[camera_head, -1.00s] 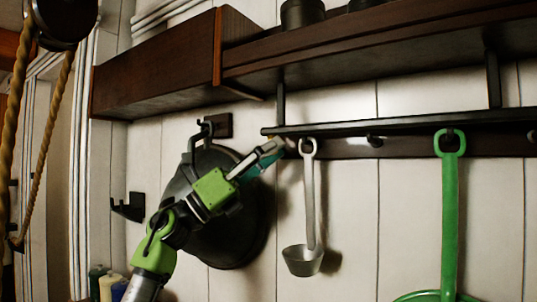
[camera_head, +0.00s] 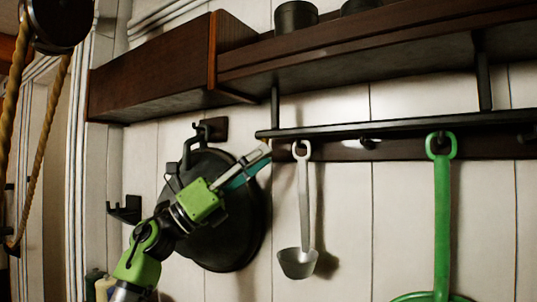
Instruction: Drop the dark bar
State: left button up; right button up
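A long dark bar (camera_head: 400,126) runs level along the wall under the shelf, its left end free near the middle of the view. My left gripper (camera_head: 267,153) reaches up from the lower left, its tips just below that left end. Its pale finger and teal finger show slightly apart, with nothing seen between them. The tips look clear of the bar, though the depth is hard to judge. My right gripper is out of view.
A ladle (camera_head: 304,210) hangs close right of my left gripper. A large dark lid or pan (camera_head: 238,235) hangs behind my arm. A green utensil (camera_head: 442,220) hangs further right. A wooden shelf (camera_head: 350,62) overhangs the bar.

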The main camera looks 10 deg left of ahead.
pick_arm(q)
jog(key=v, duration=0.9)
jog(key=shift+a, duration=0.2)
jog(key=shift+s+f, duration=0.15)
jog(key=shift+f, duration=0.1)
